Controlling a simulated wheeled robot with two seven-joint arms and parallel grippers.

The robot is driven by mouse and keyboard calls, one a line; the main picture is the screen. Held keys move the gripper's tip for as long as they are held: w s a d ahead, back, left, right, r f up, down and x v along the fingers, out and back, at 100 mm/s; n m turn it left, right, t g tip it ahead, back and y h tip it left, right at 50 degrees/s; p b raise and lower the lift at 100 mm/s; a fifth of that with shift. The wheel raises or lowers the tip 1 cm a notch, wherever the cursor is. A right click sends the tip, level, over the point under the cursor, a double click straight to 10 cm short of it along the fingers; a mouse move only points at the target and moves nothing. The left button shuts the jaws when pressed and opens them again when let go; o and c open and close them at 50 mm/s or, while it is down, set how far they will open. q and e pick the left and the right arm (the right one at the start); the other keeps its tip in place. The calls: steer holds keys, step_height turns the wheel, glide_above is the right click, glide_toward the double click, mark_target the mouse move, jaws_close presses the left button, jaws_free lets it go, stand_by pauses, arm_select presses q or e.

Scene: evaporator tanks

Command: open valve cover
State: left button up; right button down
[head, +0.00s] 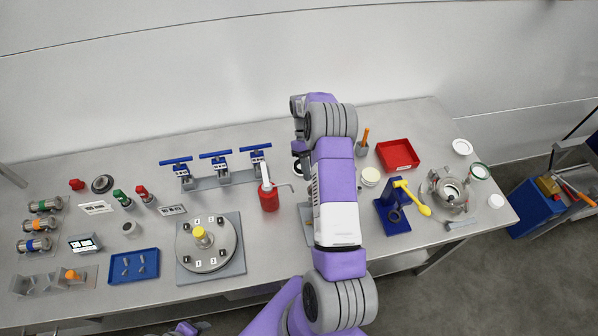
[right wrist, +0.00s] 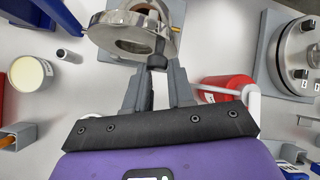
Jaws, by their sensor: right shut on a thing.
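In the right wrist view, a round steel valve cover (right wrist: 103,32) with an opening in its middle is at the top, above a grey base plate. A black handle (right wrist: 157,62) sits at its near edge. My right gripper (right wrist: 162,72) is shut on this handle, with one finger on each side. I cannot tell how far the cover is tilted.
A red bottle with a spout (head: 269,197) stands close left of my right arm. A blue stand with a yellow lever (head: 393,209), a cream-lidded jar (head: 370,176) and a red tray (head: 397,154) are to its right.

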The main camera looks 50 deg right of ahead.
steer(key=shift+s+d+f, duration=0.25)
steer(key=shift+d+f, duration=0.05)
steer(key=shift+f, duration=0.1)
steer(key=c, duration=1.2)
jaws_free()
steer(key=shift+c, duration=0.2)
steer(key=shift+o, duration=1.3)
steer(key=shift+d, duration=0.2)
steer(key=b+v, duration=0.1)
steer(key=v, duration=0.6)
steer(key=shift+w+r, duration=0.3)
steer(key=shift+w, duration=0.1)
steer(key=shift+a, duration=0.1)
